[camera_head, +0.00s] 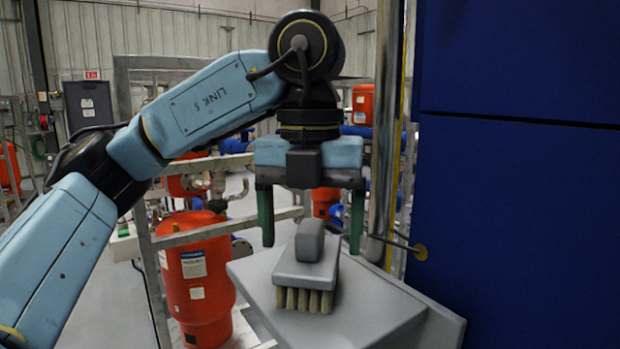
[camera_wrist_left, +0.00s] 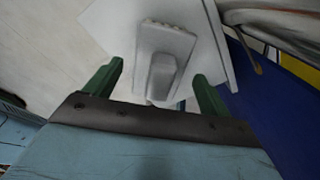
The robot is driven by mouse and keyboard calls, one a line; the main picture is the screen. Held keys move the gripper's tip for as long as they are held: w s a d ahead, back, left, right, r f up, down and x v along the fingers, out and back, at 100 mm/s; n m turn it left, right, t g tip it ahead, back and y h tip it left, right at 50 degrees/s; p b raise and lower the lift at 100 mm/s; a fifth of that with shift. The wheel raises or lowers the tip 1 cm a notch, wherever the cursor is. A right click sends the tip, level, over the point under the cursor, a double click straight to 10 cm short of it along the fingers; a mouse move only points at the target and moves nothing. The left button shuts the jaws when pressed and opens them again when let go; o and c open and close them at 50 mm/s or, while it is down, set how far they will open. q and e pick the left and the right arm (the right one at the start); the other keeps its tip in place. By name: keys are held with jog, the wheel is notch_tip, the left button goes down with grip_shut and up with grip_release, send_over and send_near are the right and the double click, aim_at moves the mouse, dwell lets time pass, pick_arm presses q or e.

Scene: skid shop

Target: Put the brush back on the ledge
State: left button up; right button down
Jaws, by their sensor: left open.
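The brush (camera_head: 307,270) has a grey back with a raised grey handle block and pale bristles pointing down. It stands on the grey ledge (camera_head: 372,312), bristles on the surface. My left gripper (camera_head: 312,240) is open, with its two green fingers pointing down on either side of the handle block, apart from it. In the left wrist view the brush (camera_wrist_left: 165,60) lies on the pale ledge (camera_wrist_left: 105,22), ahead of the open fingers (camera_wrist_left: 160,85), with its handle block near the gap between them. My right gripper is not in view.
A blue cabinet (camera_head: 520,200) rises close on the right of the ledge. A metal post (camera_head: 388,120) stands behind it. Red tanks (camera_head: 195,275) and a grey pipe frame stand at the left and behind. The ledge's right part is bare.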

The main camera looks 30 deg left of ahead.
pick_arm(q)
notch_tip(320, 180, up, 9)
jog(key=shift+f, duration=0.1)
dwell(0.3)
dwell(0.5)
